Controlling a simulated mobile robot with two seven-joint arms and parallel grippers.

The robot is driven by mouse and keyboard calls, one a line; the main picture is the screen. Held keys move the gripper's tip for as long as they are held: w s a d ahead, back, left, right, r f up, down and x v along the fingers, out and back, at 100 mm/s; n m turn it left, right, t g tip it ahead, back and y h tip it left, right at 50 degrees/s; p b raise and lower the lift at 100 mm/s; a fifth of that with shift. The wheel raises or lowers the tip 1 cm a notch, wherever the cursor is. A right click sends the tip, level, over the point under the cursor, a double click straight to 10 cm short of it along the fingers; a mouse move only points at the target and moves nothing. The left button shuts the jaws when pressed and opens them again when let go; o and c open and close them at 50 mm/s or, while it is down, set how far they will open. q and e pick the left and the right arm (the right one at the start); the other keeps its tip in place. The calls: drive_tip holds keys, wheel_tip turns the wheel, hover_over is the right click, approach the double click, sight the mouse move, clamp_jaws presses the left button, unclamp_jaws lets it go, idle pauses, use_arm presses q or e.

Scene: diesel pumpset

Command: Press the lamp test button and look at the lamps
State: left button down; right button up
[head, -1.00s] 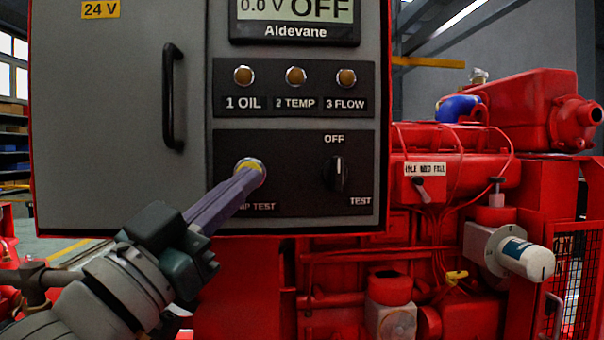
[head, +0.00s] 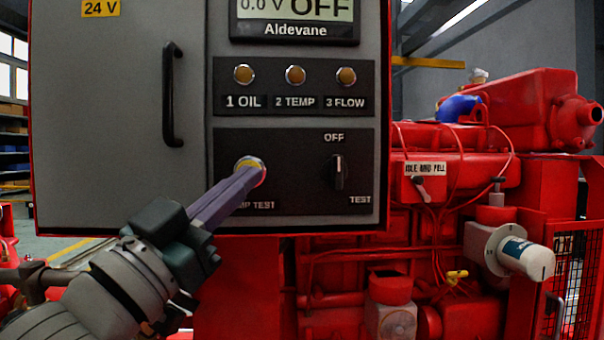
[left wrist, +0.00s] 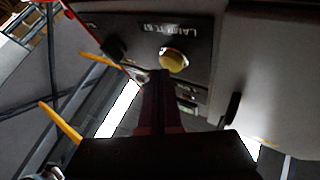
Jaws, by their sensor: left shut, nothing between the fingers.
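The yellow lamp test button (head: 246,162) sits in a pale ring on the lower black panel of the grey control box. My left gripper (head: 254,173) is shut and empty, with its fingertips over the lower part of the button in the head view. In the left wrist view the button (left wrist: 173,59) shows just beyond the fingertips (left wrist: 160,76); I cannot tell whether they touch. The lamps 1 OIL (head: 243,75), 2 TEMP (head: 295,76) and 3 FLOW (head: 346,77) are dull amber and look unlit. The fingers hide part of the button's label. My right gripper is not in view.
A selector knob (head: 338,172) marked OFF and TEST is right of the button. The display (head: 295,10) above reads 0.0 V OFF. A black door handle (head: 172,95) stands out at left. The red engine (head: 455,230) lies right of and below the box.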

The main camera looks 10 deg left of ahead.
use_arm(q)
drive_tip(key=shift+w+a, duration=0.1)
drive_tip(key=shift+w, duration=0.35)
idle(0.6)
idle(0.4)
drive_tip(key=shift+s+d+p, duration=0.2)
drive_tip(key=shift+s+p, duration=0.2)
drive_tip(key=shift+s, duration=0.45)
drive_tip(key=s+p, duration=0.1)
drive_tip(key=s, duration=0.1)
drive_tip(key=s+d+p, duration=0.1)
drive_tip(key=s, duration=0.1)
drive_tip(key=shift+s+d+p, duration=0.2)
drive_tip(key=shift+s+p, duration=0.15)
drive_tip(key=shift+s, duration=0.05)
